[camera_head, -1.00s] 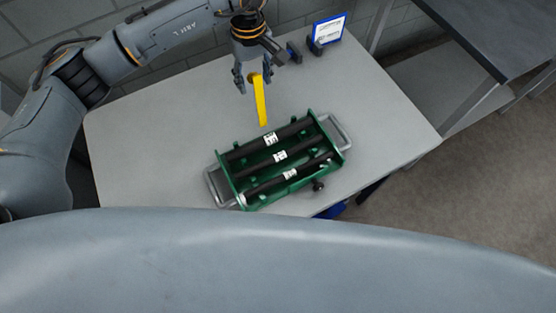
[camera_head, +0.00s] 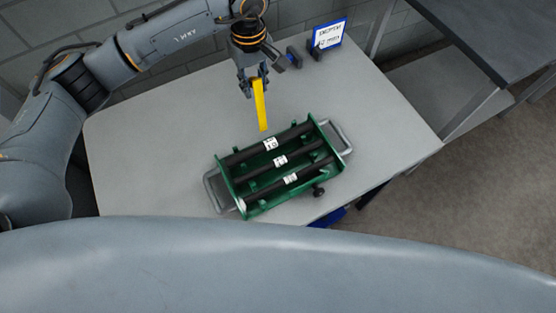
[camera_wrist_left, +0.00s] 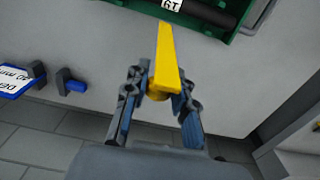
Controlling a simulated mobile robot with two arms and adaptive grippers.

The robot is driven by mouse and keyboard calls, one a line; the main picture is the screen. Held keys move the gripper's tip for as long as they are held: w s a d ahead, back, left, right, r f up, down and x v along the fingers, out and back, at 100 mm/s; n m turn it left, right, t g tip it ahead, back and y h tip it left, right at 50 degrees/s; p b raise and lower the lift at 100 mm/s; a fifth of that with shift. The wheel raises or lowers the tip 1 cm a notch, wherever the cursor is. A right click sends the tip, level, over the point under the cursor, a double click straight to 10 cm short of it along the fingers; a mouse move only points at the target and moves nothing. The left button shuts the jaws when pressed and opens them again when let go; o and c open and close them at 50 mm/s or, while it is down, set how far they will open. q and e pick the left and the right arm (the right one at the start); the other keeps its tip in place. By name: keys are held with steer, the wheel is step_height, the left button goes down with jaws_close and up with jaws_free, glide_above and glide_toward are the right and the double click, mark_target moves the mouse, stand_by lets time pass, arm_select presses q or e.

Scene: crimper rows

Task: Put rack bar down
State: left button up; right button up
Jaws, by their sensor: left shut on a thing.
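The yellow rack bar (camera_head: 260,105) hangs from my left gripper (camera_head: 252,84) above the far part of the table, behind the green rack (camera_head: 222,172). The left gripper is shut on the bar's upper end. In the left wrist view the bar (camera_wrist_left: 168,60) stands out between the two fingers of the gripper (camera_wrist_left: 158,92). Its free end points toward the green rack (camera_wrist_left: 247,22). The rack holds three black cylinders (camera_head: 262,177) with white labels. My right gripper is not in view.
The grey table (camera_head: 140,150) is clear to the left of the rack. A blue-framed sign (camera_head: 329,35) stands at the far edge, with a small dark fixture (camera_head: 294,56) beside it. A dark bench (camera_head: 500,40) stands at the right.

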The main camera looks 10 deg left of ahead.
arm_select(q)
steer(key=shift+s+d+f, duration=0.1)
steer(key=shift+s+d, duration=0.45)
steer(key=shift+s, duration=0.3)
steer(key=shift+s+d+f+b, duration=0.1)
steer(key=shift+s+d+b, duration=0.05)
steer(key=shift+s+d, duration=0.6)
steer(key=shift+s+d+f+b, duration=0.15)
steer(key=shift+s+d, duration=0.25)
steer(key=shift+s, duration=0.5)
steer(key=shift+s+d+r, duration=0.15)
steer(key=shift+s+d, duration=0.55)
steer(key=shift+s, duration=0.25)
steer(key=shift+s+d+f+b, duration=0.7)
steer(key=shift+s+f+b, duration=0.1)
steer(key=shift+s+b, duration=0.2)
steer(key=shift+s+d+f+b, duration=0.65)
steer(key=shift+s+f+b, duration=0.2)
steer(key=shift+s, duration=0.25)
steer(key=shift+s+d+f+b, duration=0.7)
steer(key=shift+s+f+b, duration=0.1)
steer(key=shift+s+b, duration=0.2)
